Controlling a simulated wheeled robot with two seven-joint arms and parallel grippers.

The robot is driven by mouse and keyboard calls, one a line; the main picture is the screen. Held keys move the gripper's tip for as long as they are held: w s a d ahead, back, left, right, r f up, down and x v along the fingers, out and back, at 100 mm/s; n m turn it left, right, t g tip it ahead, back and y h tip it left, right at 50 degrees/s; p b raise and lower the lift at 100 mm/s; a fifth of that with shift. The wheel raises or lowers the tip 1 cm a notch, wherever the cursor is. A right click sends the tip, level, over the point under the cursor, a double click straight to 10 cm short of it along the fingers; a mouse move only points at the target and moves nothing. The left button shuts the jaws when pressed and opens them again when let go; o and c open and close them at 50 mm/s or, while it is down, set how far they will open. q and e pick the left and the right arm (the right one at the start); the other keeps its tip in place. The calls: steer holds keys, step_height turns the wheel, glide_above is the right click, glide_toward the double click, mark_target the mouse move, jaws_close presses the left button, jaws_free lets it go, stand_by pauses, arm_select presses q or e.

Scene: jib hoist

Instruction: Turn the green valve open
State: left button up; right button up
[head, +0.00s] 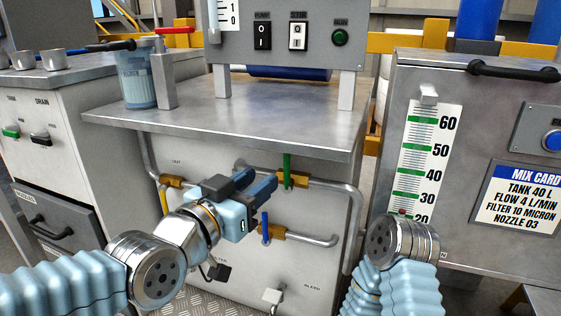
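The green valve's handle (287,170) stands upright, across a horizontal pipe, on a brass-coloured body (297,180) under the steel bench top. My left gripper (268,182) reaches in from the left, with its dark blue fingers just left of the green handle. The fingers look parted, with nothing seen between them. Contact with the handle cannot be made out. My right arm's wrist shows at the lower right; its gripper is not in view.
A blue-handled valve (265,228) sits just below on a lower pipe. The bench top (240,115) overhangs the pipes. A black handle (219,272) and a pale handle (272,296) are lower on the panel. A grey cabinet (470,100) stands at right.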

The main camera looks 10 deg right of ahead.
mark_target(285, 161)
arm_select(q)
steer(key=x, duration=1)
steer(key=shift+w+d, duration=0.1)
steer(key=shift+d, duration=0.1)
jaws_close()
